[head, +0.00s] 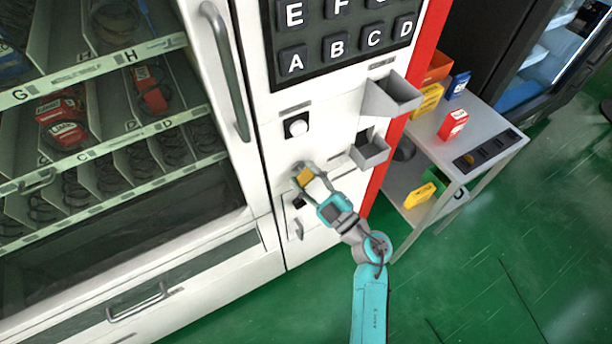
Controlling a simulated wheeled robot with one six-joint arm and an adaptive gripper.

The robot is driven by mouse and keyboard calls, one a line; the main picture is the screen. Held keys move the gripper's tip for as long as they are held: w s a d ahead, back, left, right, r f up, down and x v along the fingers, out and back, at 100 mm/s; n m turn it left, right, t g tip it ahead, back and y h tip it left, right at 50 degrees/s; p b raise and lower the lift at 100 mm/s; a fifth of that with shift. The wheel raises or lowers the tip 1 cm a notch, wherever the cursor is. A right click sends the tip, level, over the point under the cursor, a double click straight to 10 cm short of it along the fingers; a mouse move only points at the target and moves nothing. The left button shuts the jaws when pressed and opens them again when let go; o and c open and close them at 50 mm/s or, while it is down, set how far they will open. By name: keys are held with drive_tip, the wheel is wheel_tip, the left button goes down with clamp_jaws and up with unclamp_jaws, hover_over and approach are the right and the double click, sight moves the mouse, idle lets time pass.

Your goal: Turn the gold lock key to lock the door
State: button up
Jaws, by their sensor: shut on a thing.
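My gripper (309,180) is at the lower part of the white vending machine's control panel (322,137). It is shut on the gold lock key (304,177), which shows as a small gold block between the fingers, against the panel. The fingers hide part of the key and the lock behind it. The machine's glass door (226,185), with its long grey handle (226,72), is to the left. The door looks flush with the panel, but I cannot tell whether it is locked.
Grey trays (388,97) stick out at the right. A grey cart (492,150) with small coloured boxes stands further right. The green floor (490,270) is clear in front.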

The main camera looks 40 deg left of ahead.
drive_tip(key=n+g, duration=0.1)
drive_tip(key=n, duration=0.2)
drive_tip(key=n+g+h, duration=0.1)
drive_tip(key=n, duration=0.2)
drive_tip(key=shift+n+h, duration=0.3)
drive_tip(key=shift+n, duration=0.1)
drive_tip(key=shift+n+g+h, duration=0.5)
drive_tip(key=shift+n+h, duration=0.3)
drive_tip(key=shift+n, duration=1.4)
drive_tip(key=o, duration=1.2)
drive_tip(key=shift+c, duration=0.2)
drive_tip(key=d, duration=1.2)
drive_tip(key=shift+s, duration=0.1)
